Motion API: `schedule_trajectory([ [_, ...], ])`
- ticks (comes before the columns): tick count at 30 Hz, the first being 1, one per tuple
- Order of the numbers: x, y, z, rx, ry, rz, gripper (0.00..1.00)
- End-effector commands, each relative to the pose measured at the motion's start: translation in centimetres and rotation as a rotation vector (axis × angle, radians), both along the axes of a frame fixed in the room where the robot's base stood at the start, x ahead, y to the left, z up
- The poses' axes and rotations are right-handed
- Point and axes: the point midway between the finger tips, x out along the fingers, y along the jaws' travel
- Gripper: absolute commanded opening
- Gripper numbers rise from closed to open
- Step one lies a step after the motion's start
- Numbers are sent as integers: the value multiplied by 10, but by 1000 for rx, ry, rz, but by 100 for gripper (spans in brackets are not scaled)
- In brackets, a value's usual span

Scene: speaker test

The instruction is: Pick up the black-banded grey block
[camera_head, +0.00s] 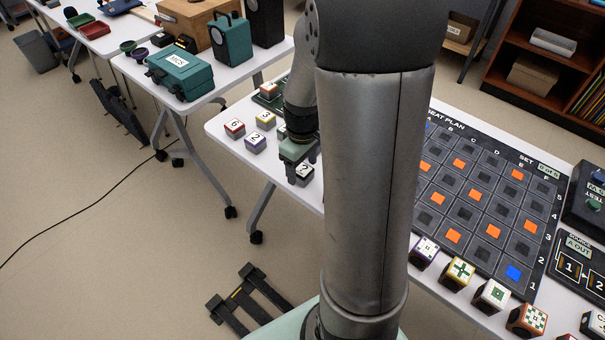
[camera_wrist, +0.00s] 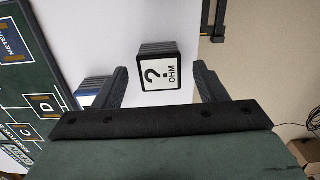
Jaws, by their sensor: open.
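The black-banded grey block (camera_head: 305,172) stands on the white table near its front edge, just below my gripper (camera_head: 299,158) in the head view. In the wrist view the block (camera_wrist: 158,72) shows a white face with a black border, a question mark and "OHM". My gripper (camera_wrist: 159,78) is open there, with one dark finger on each side of the block and a visible gap on both sides. Nothing is held. The head view does not show clearly how far the fingertips are above the table.
Blocks marked 6 (camera_head: 235,128), 3 (camera_head: 265,120) and 2 (camera_head: 255,142) stand left of my gripper. A dark seat-plan board (camera_head: 490,205) lies to the right, with several blocks along its front. A dark green diagram board (camera_wrist: 30,95) lies left in the wrist view.

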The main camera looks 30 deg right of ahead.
Motion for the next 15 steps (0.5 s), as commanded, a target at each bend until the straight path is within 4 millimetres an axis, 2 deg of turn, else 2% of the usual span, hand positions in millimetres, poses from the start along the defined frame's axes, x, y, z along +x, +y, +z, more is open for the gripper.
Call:
schedule_trajectory([
  [1,-1,0,-9,1,3,0,65],
  [4,0,0,-18,1,1,0,65],
  [12,0,0,-20,-1,-1,-1,65],
  [13,0,0,-20,-1,-1,-1,60],
  [15,0,0,-20,-1,-1,-1,40],
])
